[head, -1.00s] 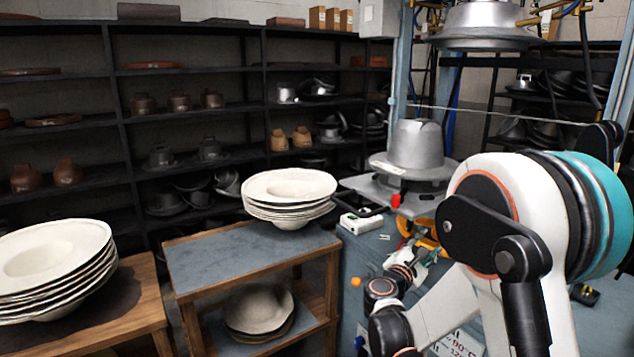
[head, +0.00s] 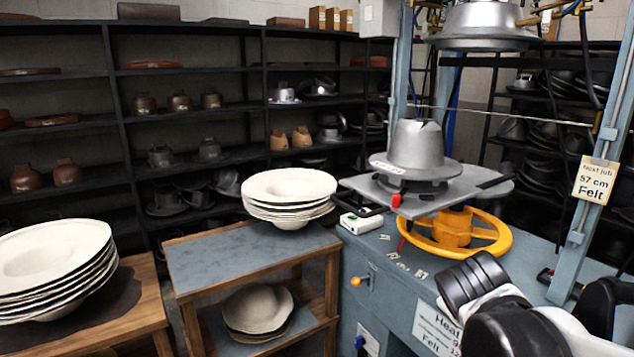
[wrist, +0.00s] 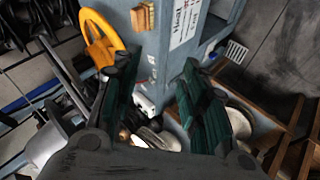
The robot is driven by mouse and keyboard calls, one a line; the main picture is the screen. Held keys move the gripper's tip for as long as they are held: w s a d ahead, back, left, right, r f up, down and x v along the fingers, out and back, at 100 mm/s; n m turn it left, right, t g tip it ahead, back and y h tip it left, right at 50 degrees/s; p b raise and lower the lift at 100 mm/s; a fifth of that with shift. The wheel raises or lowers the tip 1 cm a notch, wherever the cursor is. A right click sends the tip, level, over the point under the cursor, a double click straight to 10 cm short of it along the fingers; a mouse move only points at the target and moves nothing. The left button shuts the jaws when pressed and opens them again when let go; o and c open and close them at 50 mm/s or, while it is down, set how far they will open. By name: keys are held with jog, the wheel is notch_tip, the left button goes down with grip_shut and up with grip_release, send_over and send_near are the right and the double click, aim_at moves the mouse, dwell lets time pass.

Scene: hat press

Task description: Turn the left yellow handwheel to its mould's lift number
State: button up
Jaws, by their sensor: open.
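A yellow handwheel (head: 503,240) lies flat on the blue-grey press bench, under a plate that carries a silver hat-shaped mould (head: 417,150). It is the only yellow handwheel I see in the head view, and its far part is partly hidden by the plate. A yellow wheel also shows at the upper left of the wrist view (wrist: 96,22). My gripper (wrist: 160,95) is open, with its two dark green fingers apart and nothing held between them. It is clear of the wheel. In the head view my arm is at the lower right and the gripper itself cannot be made out.
A hanging tag (head: 595,180) reads "next job 57 cm Felt". A white sign (head: 436,328) is on the bench front, its small text unreadable. A small table (head: 220,262) with pale hat bodies (head: 288,187) stands left of the bench. Shelves (head: 200,110) fill the back.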

jog(key=s+a+f+m+y, duration=0.1)
jog(key=s+a+m+y, duration=0.1)
jog(key=s, duration=0.5)
jog(key=s+a+f+m+g+y, duration=0.1)
jog(key=s+a+f+m+y, duration=0.1)
jog(key=s+a, duration=0.3)
jog(key=shift+s+a+m+y, duration=0.3)
jog(key=shift+s+a+m, duration=0.05)
jog(key=shift+s+m, duration=0.55)
jog(key=shift+c, duration=0.8)
